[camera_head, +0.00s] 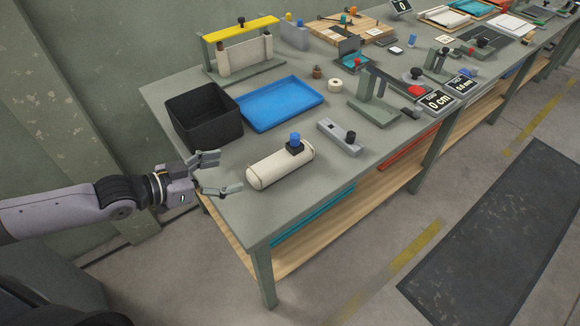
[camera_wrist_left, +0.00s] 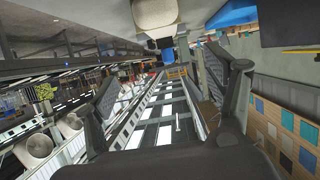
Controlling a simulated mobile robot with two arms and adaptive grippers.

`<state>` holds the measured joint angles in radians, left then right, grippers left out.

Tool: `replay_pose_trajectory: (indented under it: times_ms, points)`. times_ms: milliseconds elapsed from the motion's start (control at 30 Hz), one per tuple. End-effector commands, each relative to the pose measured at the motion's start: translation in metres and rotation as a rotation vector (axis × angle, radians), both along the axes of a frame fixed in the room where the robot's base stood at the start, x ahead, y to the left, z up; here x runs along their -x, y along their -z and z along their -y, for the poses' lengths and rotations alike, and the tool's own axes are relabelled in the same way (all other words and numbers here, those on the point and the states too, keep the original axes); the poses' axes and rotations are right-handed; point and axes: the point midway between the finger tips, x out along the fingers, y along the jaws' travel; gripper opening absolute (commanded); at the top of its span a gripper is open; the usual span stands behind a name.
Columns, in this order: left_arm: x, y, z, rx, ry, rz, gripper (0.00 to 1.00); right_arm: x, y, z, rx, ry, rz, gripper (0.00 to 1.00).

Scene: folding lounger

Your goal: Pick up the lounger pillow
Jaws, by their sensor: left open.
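The lounger pillow looks to be the cream cylinder (camera_head: 272,172) lying on the near part of the grey-green workbench. A black and blue knob-like piece (camera_head: 295,143) sits at its far right end. In the left wrist view the cream pillow (camera_wrist_left: 154,13) shows at the top edge, cut off by the frame. My left gripper (camera_head: 226,172) is open and empty at the bench's left end, just left of the pillow's near end and apart from it. Its two fingers also show in the left wrist view (camera_wrist_left: 172,82), spread wide with nothing between them. My right gripper is not in view.
A black bin (camera_head: 205,142) and a blue tray (camera_head: 281,101) stand behind the pillow. A yellow-topped frame (camera_head: 242,30) stands at the back. The bench's front corner is clear.

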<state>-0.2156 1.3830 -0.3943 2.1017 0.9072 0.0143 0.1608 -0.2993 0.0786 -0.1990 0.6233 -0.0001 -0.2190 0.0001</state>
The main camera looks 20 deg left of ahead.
Motion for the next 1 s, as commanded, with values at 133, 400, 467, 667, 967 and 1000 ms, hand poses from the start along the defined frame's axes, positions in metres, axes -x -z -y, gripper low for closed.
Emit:
replay_pose_trajectory:
  times_ms: [133,400,467,667,967,1000]
  points:
    - [-0.011,0.006,0.007,0.001,0.000,0.007,0.77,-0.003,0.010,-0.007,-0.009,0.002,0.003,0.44]
    - [-0.034,0.015,0.026,0.002,0.002,0.007,0.77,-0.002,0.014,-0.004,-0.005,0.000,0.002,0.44]
    - [-0.043,0.019,0.032,0.006,-0.002,0.005,0.77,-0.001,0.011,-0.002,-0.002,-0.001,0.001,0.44]
    - [-0.070,0.033,0.055,0.002,0.002,0.003,0.77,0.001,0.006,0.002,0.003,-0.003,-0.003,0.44]
    - [-0.088,0.045,0.067,-0.001,0.002,0.002,0.77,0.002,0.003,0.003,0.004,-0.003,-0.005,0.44]
    - [-0.092,0.046,0.069,0.000,0.000,0.001,0.77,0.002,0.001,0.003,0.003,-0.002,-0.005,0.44]
